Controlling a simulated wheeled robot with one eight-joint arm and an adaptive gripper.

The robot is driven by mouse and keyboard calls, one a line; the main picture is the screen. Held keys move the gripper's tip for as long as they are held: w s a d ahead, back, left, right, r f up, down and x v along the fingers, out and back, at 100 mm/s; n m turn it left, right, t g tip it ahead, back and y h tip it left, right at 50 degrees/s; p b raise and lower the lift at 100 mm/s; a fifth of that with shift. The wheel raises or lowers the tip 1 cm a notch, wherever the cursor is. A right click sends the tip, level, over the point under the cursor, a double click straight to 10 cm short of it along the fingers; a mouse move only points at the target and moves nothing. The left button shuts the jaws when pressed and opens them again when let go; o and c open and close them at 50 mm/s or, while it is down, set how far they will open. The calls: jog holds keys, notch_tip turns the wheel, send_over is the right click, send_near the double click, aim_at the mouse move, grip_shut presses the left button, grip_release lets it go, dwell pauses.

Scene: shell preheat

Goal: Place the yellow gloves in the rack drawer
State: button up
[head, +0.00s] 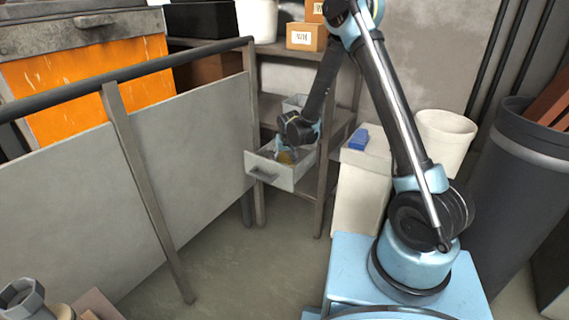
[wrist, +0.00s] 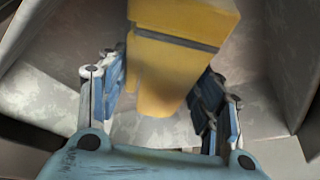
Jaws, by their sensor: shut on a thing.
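The yellow gloves (wrist: 172,62), with a grey band across them, fill the top middle of the wrist view. My gripper (wrist: 163,95) is shut on them, one finger on each side. The drawer is pale grey with a dark handle and is pulled out from the rack (head: 320,196). The drawer's walls and floor surround the gloves in the wrist view. I cannot tell whether the gloves touch the drawer floor.
A pale bin (head: 360,200) with a blue item (head: 359,138) on it stands right of the drawer. A metal railing with grey panels (head: 205,150) stands close on the left. Boxes (head: 306,37) sit on the rack's top. The floor in front of the drawer is clear.

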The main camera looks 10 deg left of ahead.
jog(key=shift+f, duration=0.75)
jog(key=o, duration=1.2)
jog(key=shift+f, duration=0.1)
jog(key=v, duration=1.2)
